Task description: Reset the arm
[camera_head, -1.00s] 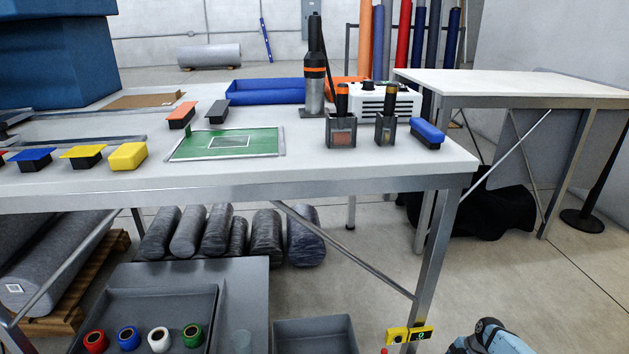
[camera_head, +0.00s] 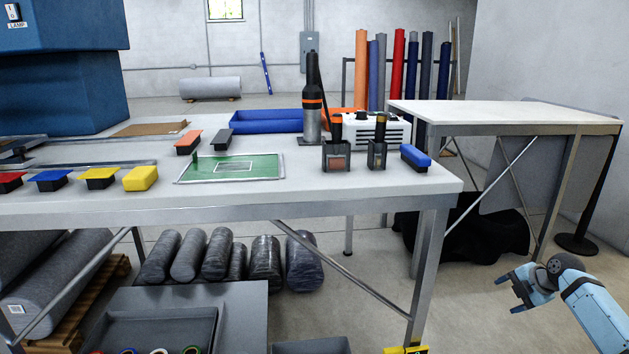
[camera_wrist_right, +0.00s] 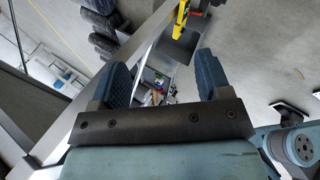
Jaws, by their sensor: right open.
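My right gripper (camera_head: 517,290) is at the lower right in the head view, on the blue arm that comes in from the right edge. It is to the right of the long table's front leg, over bare floor. In the right wrist view its two dark blue fingers (camera_wrist_right: 162,82) stand apart with nothing between them. The gripper is open and empty, and touches nothing that I can see. My left gripper and left arm are not in view.
The long table (camera_head: 330,195) holds a green mat (camera_head: 235,168), a black and orange tool (camera_head: 313,100), two holders, a blue tray (camera_head: 265,121) and coloured blocks. A second table (camera_head: 500,113) stands behind right. Grey bins (camera_head: 160,325) sit below. Floor around my right gripper is clear.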

